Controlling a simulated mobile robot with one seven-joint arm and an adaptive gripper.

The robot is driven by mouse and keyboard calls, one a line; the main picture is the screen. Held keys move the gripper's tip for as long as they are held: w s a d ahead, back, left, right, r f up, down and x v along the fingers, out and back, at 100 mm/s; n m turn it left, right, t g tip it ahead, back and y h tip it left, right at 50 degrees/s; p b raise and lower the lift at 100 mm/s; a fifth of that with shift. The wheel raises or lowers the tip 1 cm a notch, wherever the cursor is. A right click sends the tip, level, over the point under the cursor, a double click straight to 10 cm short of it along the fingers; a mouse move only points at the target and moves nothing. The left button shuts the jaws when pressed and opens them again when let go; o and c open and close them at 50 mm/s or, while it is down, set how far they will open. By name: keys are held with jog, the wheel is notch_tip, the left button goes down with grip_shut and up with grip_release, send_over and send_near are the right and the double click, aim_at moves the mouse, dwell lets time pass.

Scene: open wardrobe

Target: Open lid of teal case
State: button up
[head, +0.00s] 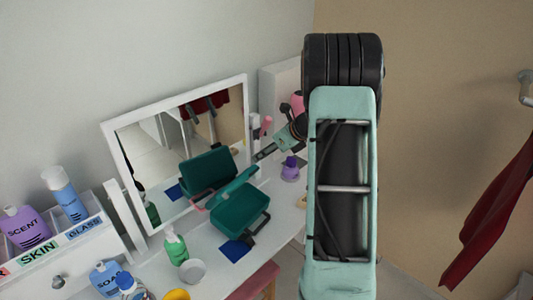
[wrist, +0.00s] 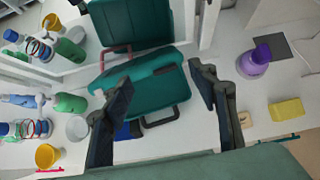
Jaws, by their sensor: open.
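The teal case (head: 240,210) stands on the white table in front of the mirror, with a dark handle on its front side. Its lid (head: 235,184) looks partly raised, tilted toward the mirror. In the head view my gripper (head: 264,152) is right of the case; contact cannot be told.
The mirror (head: 175,130) reflects the case close behind it. A purple bottle (wrist: 256,60) and yellow block (wrist: 286,110) stand to the right. Green bottle (head: 175,247), white bowl (head: 192,271) and yellow cup (wrist: 48,156) stand left. A blue item (head: 236,250) lies before the case.

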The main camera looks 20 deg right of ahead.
dwell(0.3)
jog(key=v, duration=1.2)
